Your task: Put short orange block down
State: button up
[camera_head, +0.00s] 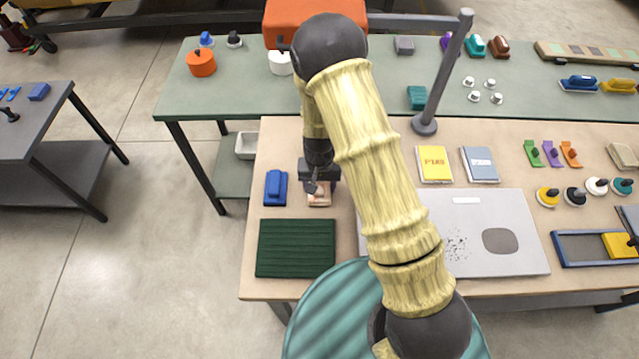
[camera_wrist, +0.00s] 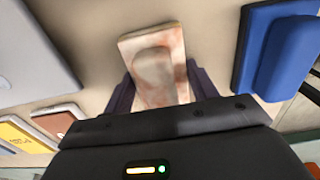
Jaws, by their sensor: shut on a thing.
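A short block (camera_head: 319,199) with a mottled pale orange and white surface is at my gripper (camera_head: 318,184), near the left side of the wooden table. In the wrist view the same block (camera_wrist: 157,50) lies between the two dark fingers of my gripper (camera_wrist: 160,92), one on each side. The gripper is shut on it and points downward. A rounded raised part shows on the block's face. Whether its underside touches the tabletop (camera_head: 345,140) cannot be told.
A blue block (camera_head: 276,188) stands close on the left. A dark green ribbed mat (camera_head: 296,248) lies in front. A grey panel (camera_head: 515,215) lies to the right, with a yellow booklet (camera_head: 434,163) behind it. Bare wood shows behind the gripper.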

jog(key=shift+f, duration=0.3)
jog(key=o, duration=1.2)
jog(key=shift+d, duration=0.3)
jog(key=shift+s, duration=0.15)
